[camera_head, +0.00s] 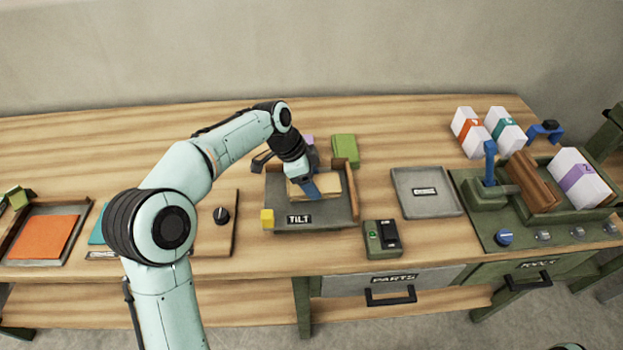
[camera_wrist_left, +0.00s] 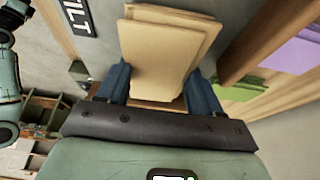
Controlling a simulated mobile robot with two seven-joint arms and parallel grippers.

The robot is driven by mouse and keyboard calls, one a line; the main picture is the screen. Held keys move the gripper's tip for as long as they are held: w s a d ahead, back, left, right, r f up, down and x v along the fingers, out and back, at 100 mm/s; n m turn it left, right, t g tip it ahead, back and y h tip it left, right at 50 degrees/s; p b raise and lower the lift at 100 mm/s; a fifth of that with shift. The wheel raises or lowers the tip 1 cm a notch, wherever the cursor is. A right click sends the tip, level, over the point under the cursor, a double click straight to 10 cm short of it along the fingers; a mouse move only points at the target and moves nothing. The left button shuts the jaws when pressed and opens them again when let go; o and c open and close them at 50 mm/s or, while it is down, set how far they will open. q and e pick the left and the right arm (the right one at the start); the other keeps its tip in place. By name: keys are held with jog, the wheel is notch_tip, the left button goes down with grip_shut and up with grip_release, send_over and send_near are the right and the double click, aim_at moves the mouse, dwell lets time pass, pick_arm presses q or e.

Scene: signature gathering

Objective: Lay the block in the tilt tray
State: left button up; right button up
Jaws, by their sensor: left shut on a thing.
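The tilt tray (camera_head: 343,217) is a shallow grey tray with wooden sides and a TILT label, at the middle of the bench. Its label (camera_wrist_left: 75,16) also shows at the upper left of the left wrist view. The tan block (camera_head: 328,184) is over or in the tray; whether it touches the tray floor I cannot tell. My left gripper (camera_head: 312,192) points down into the tray area. In the left wrist view its blue fingers (camera_wrist_left: 160,82) are shut on the tan block (camera_wrist_left: 158,55), which looks like stacked slabs. My right gripper is not in view.
A green block (camera_head: 344,149) lies behind the tray. A small switch box (camera_head: 382,240) stands front right, and a grey labelled tray (camera_head: 426,191) lies to the right. An orange-lined tray (camera_head: 43,238) is far left.

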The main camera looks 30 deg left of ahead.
pick_arm(q)
jog(key=shift+f, duration=0.15)
jog(key=o, duration=1.1)
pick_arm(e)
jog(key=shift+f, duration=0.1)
pick_arm(q)
jog(key=shift+o, duration=0.2)
jog(key=shift+a+r, duration=0.1)
jog(key=shift+r, duration=0.4)
jog(key=p+v, duration=0.1)
jog(key=v, duration=1)
jog(key=shift+r+p, duration=0.2)
jog(key=shift+p, duration=0.15)
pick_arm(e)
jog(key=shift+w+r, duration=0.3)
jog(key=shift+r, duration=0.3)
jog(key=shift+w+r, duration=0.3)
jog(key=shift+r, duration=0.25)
pick_arm(q)
jog(key=shift+s, duration=0.15)
